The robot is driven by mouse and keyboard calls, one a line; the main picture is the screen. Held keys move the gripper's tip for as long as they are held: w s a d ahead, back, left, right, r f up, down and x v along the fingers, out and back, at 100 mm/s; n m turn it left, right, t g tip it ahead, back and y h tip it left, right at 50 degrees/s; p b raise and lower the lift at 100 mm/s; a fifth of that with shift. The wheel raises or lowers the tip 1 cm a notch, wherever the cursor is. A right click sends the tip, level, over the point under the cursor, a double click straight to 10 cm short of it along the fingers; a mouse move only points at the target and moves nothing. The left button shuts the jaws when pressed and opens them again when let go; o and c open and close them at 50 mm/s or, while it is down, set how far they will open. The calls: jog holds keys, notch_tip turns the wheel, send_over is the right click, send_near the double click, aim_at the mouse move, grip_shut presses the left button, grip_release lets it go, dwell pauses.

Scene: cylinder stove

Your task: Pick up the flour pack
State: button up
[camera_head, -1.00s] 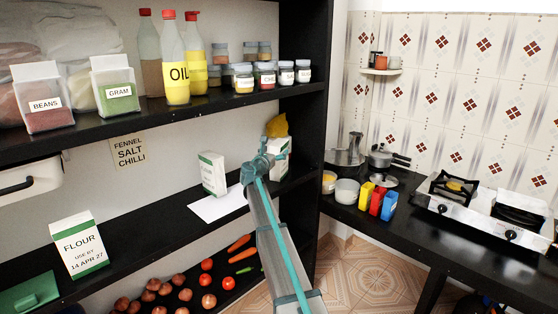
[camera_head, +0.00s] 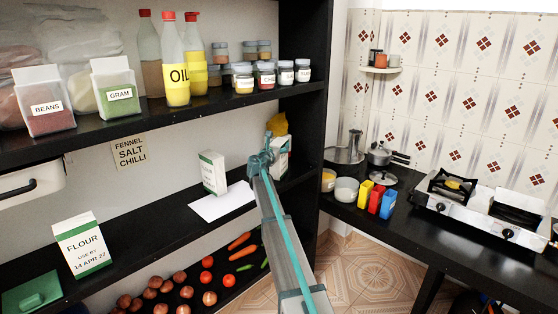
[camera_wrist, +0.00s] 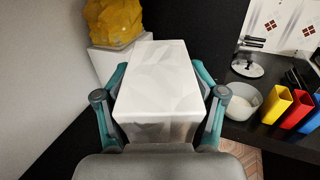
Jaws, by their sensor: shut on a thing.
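A white flour pack (camera_head: 83,245) with green trim, labelled FLOUR and use by 14 APR 27, stands upright on the lower shelf at left in the head view. My gripper (camera_wrist: 158,95) is shut on a plain white pack (camera_wrist: 157,82), with a teal finger on each of its sides. The label of the held pack is hidden. In the head view my gripper (camera_head: 263,158) is at the right end of the shelf, and a white pack with green trim (camera_head: 281,160) shows partly behind it.
Another white and green pack (camera_head: 213,174) stands mid-shelf behind a white sheet (camera_head: 222,203). A yellow bag (camera_wrist: 113,22) sits close behind the held pack. The upper shelf (camera_head: 200,108) holds jars and bottles above. A counter (camera_head: 430,235) with stove and coloured packs is at right.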

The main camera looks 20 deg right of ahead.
grip_shut()
jog(key=shift+r, duration=0.15)
